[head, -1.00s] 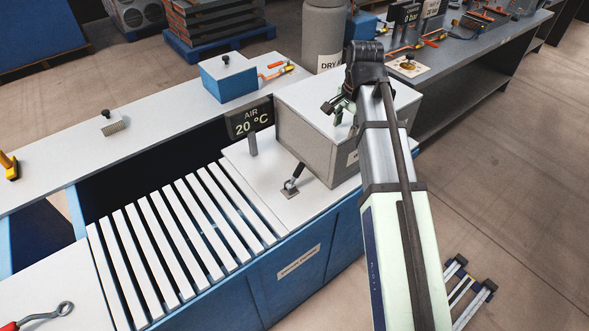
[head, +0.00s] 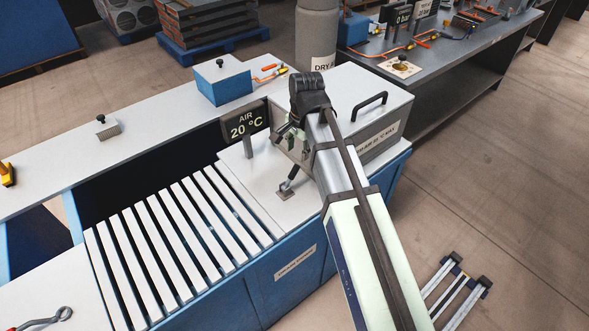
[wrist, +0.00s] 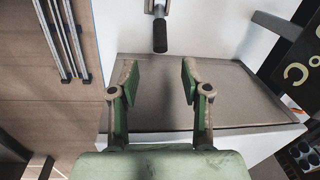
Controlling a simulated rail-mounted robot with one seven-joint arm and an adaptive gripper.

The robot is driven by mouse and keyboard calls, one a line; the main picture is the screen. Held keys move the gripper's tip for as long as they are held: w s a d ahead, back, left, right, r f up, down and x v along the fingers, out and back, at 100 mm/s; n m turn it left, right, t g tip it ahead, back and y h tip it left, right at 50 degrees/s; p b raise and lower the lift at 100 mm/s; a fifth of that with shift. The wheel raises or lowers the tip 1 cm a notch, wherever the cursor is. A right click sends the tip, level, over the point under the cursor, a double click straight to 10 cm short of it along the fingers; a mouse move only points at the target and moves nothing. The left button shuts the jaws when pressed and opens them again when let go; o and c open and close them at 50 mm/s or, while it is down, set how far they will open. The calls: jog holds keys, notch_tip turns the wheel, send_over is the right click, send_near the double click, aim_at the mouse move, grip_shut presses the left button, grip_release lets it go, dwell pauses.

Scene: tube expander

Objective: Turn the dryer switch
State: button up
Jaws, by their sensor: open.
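The dryer switch (head: 284,191) is a small lever with a black grip on a metal base, on the white top in front of the grey box. My arm partly covers its upper end in the head view. In the wrist view its black grip (wrist: 160,37) shows at the top centre, just past the gap between my fingertips. My gripper (wrist: 160,75) is open with nothing between its fingers. In the head view my gripper (head: 288,138) is over the white top, close above and behind the lever.
The grey box (head: 368,108) with a black handle stands right behind my arm. A dark display (head: 245,122) reading AIR 20 °C stands to the left of the gripper. White slats (head: 180,240) lie left of the lever. A blue box (head: 222,84) sits on the back ledge.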

aim_at(295, 167)
jog(key=f, duration=0.3)
jog(key=f+p, duration=0.1)
jog(key=f, duration=0.3)
jog(key=a+f+p, duration=0.1)
jog(key=f, duration=0.2)
jog(key=shift+w+f, duration=0.25)
jog(key=shift+w, duration=0.15)
grip_shut()
